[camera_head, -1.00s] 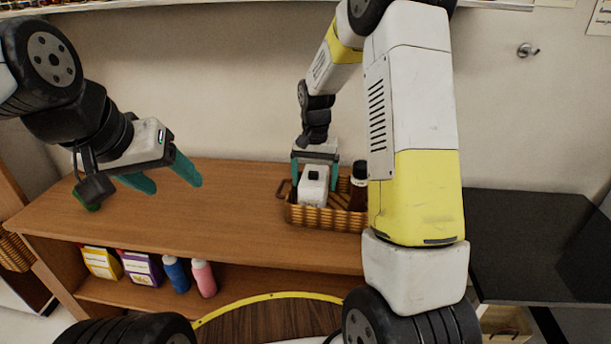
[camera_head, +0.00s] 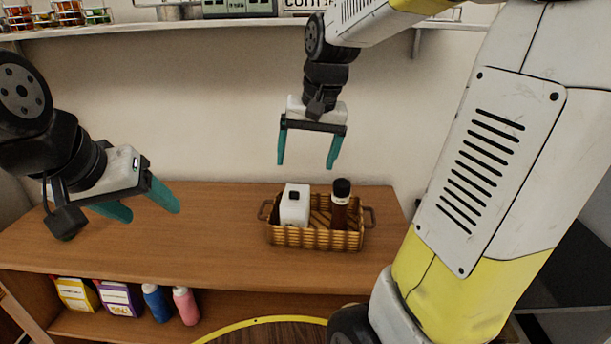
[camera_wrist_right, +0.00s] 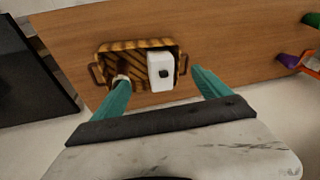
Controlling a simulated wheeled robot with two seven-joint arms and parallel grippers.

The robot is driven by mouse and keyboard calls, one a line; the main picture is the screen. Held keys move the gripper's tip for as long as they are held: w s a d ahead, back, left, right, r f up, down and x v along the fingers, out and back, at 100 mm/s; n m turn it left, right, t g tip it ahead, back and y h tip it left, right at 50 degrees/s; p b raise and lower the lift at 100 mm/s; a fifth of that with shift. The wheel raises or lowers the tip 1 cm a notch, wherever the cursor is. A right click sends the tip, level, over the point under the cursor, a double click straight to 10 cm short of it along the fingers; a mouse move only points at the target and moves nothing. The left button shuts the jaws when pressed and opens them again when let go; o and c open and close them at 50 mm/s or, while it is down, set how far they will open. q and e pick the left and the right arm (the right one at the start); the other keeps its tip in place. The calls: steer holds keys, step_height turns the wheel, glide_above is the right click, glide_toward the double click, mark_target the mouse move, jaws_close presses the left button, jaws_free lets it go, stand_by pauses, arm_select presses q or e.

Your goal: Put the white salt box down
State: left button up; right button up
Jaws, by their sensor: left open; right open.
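The white salt box (camera_head: 294,207) stands upright inside the wicker basket (camera_head: 318,239), in its left part, with a dark spout on top. It also shows in the right wrist view (camera_wrist_right: 161,72), inside the basket (camera_wrist_right: 104,60). My right gripper (camera_head: 307,165) is open and empty, above the basket and apart from the box. In the right wrist view its fingers (camera_wrist_right: 162,90) are spread wide with nothing between them. My left gripper (camera_head: 153,210) is open and empty over the left part of the wooden counter (camera_head: 180,240).
A dark bottle (camera_head: 340,205) with a black cap stands in the basket's right part. A lower shelf holds a yellow box (camera_head: 77,294), a purple box (camera_head: 120,299), a blue bottle (camera_head: 156,302) and a pink bottle (camera_head: 186,305). The counter left of the basket is clear.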

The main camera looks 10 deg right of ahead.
steer(key=s+r+n+t, duration=0.1)
steer(key=s+n+t, duration=0.1)
steer(key=s, duration=1.1)
steer(key=shift+s+a+r+n+t+y, duration=0.3)
steer(key=shift+a+t+y, duration=0.1)
steer(key=shift+t, duration=0.2)
steer(key=shift+w, duration=0.1)
